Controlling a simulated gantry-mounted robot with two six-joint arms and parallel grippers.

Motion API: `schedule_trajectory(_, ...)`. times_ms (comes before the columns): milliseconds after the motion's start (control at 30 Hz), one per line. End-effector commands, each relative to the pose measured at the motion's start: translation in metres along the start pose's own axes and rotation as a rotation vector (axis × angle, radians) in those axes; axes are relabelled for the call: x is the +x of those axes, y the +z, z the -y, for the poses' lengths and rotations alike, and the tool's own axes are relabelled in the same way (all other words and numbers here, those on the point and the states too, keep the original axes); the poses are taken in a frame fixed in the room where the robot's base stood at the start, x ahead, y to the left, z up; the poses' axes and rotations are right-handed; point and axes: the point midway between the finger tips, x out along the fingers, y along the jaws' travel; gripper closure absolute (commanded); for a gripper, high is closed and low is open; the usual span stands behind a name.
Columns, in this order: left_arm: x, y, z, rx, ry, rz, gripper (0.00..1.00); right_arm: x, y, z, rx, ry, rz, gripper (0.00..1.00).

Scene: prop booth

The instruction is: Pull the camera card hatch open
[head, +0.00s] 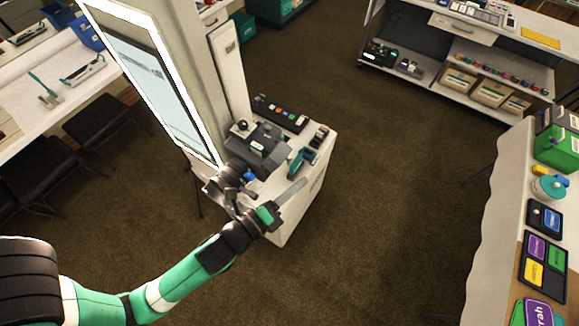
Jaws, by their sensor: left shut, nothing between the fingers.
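A dark camera-like device (229,182) stands beside the white cabinet, just left of my left gripper. It is partly covered by my arm, and I cannot make out a card hatch on it. My left gripper (296,189), on the green and white arm, is shut and empty. Its grey fingers point up and right and overlap the cabinet's front edge in the picture. I cannot tell whether it touches anything. My right gripper is not in view.
The white cabinet (306,207) carries a dark grey device (262,146), a black strip with coloured buttons (281,112) and a teal tool (299,160). A tall lit panel (150,75) stands left. A table (490,240) is at right. Brown carpet (390,180) between is clear.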

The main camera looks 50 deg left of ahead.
Motion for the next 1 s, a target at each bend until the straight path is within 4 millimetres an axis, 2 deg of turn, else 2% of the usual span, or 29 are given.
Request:
schedule_trajectory(33,0.012,0.001,0.002,-0.002,-0.002,0.002,1.00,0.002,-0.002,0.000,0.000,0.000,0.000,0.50)
schedule_trajectory(100,0.023,0.004,0.003,-0.002,0.000,0.003,1.00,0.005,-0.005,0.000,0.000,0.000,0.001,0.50)
schedule_trajectory(233,0.013,0.024,0.003,-0.003,0.003,0.005,1.00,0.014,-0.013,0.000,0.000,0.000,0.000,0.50)
schedule_trajectory(433,0.009,0.035,-0.001,-0.001,0.003,0.002,1.00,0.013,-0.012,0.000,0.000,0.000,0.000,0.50)
schedule_trajectory(867,0.007,0.037,0.000,0.000,-0.001,-0.001,1.00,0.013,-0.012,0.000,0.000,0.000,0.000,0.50)
schedule_trajectory(1000,0.013,0.028,0.008,-0.040,-0.025,-0.028,1.00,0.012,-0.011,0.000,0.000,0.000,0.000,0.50)
